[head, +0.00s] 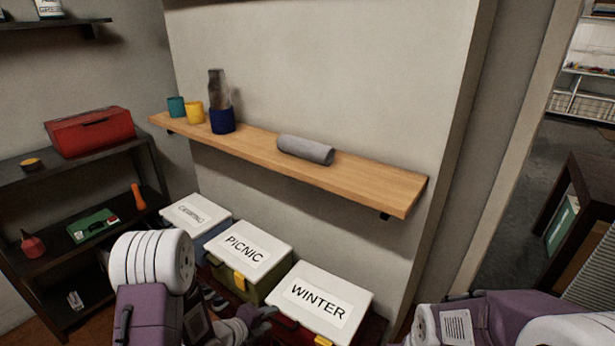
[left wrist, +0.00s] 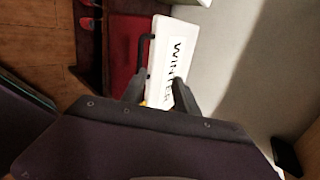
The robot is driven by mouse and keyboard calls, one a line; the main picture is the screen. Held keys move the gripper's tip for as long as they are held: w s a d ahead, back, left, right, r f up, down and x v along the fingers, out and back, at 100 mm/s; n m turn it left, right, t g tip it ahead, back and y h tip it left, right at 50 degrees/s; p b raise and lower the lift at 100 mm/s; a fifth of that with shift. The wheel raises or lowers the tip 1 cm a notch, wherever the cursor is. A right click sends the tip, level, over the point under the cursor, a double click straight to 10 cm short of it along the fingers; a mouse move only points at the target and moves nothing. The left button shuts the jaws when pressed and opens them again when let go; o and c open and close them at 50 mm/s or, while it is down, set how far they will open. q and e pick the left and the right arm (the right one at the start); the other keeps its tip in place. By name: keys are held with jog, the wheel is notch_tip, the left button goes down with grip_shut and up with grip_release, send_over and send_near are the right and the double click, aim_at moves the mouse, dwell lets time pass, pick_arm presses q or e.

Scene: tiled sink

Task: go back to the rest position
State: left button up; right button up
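My left arm comes in at the bottom left of the head view, with the left gripper (head: 258,318) low in front of the white-lidded boxes. In the left wrist view the two dark fingers (left wrist: 160,92) stand apart with nothing held between them. Beyond them lies the white lid of the WINTER box (left wrist: 176,50). My right arm shows at the bottom right of the head view, but its gripper is out of frame.
The PICNIC box (head: 245,248), WINTER box (head: 320,300) and a third box (head: 195,213) stand under a wooden shelf (head: 370,188). The shelf holds cups, a bottle and a grey roll (head: 305,150). A dark rack (head: 75,165) is left; a doorway opens right.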

pick_arm(q)
notch_tip(320, 180, up, 9)
jog(key=w+n+t+y, duration=0.1)
jog(key=w+t, duration=0.1)
jog(key=w, duration=0.1)
jog(key=s+a+f+n+g+y, duration=0.15)
jog(key=s+n+g, duration=0.35)
jog(key=s+n, duration=0.5)
jog(key=s+a+f+n+g+y, duration=0.1)
jog(key=s+a+n+g+y, duration=0.2)
jog(key=s+n, duration=0.8)
notch_tip(320, 180, up, 13)
jog(key=w+n+g+p, duration=0.1)
jog(key=n+p, duration=0.2)
jog(key=p, duration=0.9)
jog(key=shift+w+f+g+h+p, duration=0.15)
jog(key=shift+w+g+h+p, duration=0.05)
jog(key=shift+g+h+p, duration=0.15)
jog(key=shift+d, duration=0.1)
jog(key=shift+c, duration=0.3)
